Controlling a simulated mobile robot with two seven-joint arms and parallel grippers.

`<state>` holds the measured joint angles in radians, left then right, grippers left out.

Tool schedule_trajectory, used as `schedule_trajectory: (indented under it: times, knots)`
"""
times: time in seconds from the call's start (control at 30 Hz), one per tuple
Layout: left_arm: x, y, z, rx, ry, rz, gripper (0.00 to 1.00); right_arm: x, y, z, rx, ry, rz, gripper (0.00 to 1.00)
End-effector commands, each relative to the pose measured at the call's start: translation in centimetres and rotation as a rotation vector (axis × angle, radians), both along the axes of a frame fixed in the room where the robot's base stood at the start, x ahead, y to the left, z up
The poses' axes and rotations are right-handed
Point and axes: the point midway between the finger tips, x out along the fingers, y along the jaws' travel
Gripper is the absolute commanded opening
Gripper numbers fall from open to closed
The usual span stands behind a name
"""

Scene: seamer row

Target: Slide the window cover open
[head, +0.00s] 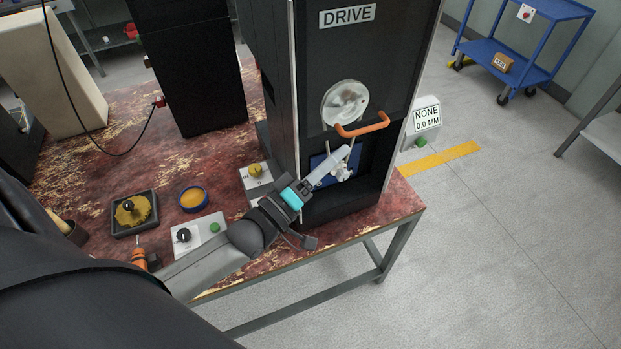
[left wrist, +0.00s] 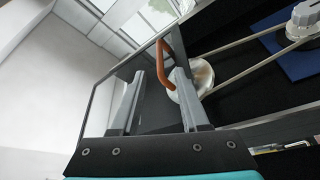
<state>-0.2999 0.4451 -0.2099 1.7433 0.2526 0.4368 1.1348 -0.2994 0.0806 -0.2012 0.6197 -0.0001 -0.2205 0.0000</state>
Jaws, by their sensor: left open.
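A dark cabinet labelled DRIVE stands at the table's right end. The window cover (head: 392,77) appears as a dark panel on its front, with an orange handle (head: 362,126) near its lower edge. Below the handle is an open recess with a blue plate (head: 322,163) and a small white pulley. My left gripper (head: 342,164) is open in front of the recess, just below the handle. In the left wrist view the handle (left wrist: 166,62) shows near the fingertips, close to the right finger. I cannot tell whether they touch. My right gripper is not in view.
A large round pulley (head: 345,103) shows behind the handle, with belts running down. Control boxes with a yellow knob (head: 255,170) and a black knob (head: 183,235) sit on the worn red table (head: 90,187). A blue cart (head: 515,62) stands back right; the floor between is clear.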

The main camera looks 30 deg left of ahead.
Motion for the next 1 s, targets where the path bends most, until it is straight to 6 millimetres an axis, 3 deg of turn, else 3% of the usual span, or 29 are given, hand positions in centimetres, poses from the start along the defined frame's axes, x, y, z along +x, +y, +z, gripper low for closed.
schedule_trajectory:
  times: [0.2, 0.4, 1.0]
  knots:
    - [-3.4, 1.1, -0.8, 0.0, 0.001, 0.0, 0.45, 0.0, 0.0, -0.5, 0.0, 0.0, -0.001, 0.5]
    - [-5.1, 1.7, -1.1, 0.0, -0.001, -0.001, 0.45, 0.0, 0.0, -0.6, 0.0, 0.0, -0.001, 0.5]
    - [-5.5, 1.8, -1.2, -0.001, -0.002, 0.0, 0.45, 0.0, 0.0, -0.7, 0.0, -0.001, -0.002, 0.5]
